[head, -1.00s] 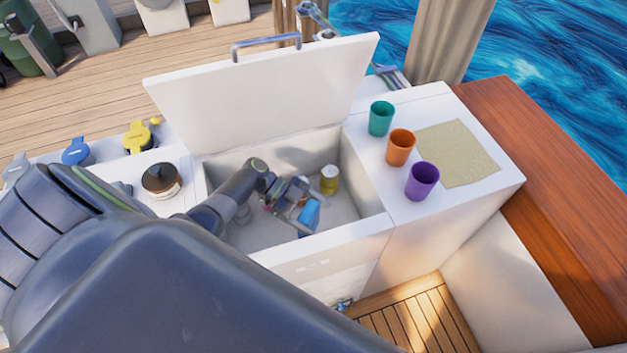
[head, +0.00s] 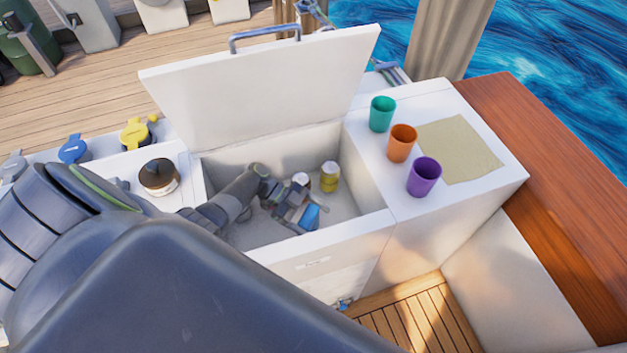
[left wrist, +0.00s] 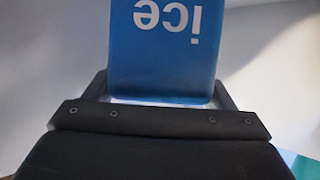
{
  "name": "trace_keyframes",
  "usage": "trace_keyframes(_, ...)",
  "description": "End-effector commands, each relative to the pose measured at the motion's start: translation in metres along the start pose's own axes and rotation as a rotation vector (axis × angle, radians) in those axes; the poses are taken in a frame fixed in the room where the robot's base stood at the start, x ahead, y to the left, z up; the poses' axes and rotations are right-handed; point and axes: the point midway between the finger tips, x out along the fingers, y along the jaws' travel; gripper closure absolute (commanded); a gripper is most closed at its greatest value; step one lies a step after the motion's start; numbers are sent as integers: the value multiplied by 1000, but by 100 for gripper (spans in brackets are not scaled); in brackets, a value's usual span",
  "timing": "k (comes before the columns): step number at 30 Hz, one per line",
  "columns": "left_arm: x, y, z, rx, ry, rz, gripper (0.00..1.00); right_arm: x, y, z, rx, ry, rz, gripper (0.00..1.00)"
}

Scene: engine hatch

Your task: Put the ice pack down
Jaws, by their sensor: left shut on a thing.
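The blue ice pack (head: 310,217) is inside the open white cooler box (head: 375,219), near its front wall. In the left wrist view the ice pack (left wrist: 168,50) fills the space between the fingers, with the white word "ice" upside down on it. My left gripper (head: 297,209) reaches down into the box and is shut on the ice pack. I cannot tell whether the pack touches the box floor. My right gripper does not show.
A yellow jar (head: 329,178) with a pale lid and another pale-topped item (head: 301,180) stand in the box. The raised lid (head: 265,85) is behind. Green (head: 382,113), orange (head: 402,143) and purple (head: 424,177) cups and a beige cloth (head: 459,149) occupy the right counter.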

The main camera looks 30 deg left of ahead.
Motion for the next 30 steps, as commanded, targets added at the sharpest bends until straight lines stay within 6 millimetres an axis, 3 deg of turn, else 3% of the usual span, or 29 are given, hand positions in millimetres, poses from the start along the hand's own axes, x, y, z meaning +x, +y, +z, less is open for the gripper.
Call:
trace_keyframes(11, 2, -1, 5, 3, 1, 0, 58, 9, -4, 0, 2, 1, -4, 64)
trace_keyframes(12, 2, 0, 6, 1, 0, 0, 22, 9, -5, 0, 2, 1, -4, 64)
trace_keyframes(17, 2, 0, 6, 1, 0, 0, 1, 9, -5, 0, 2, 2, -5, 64)
trace_keyframes(26, 2, 0, 4, 1, 0, 0, 1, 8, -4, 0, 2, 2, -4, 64)
trace_keyframes(30, -1, 0, -2, 0, 0, 0, 1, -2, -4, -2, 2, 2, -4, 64)
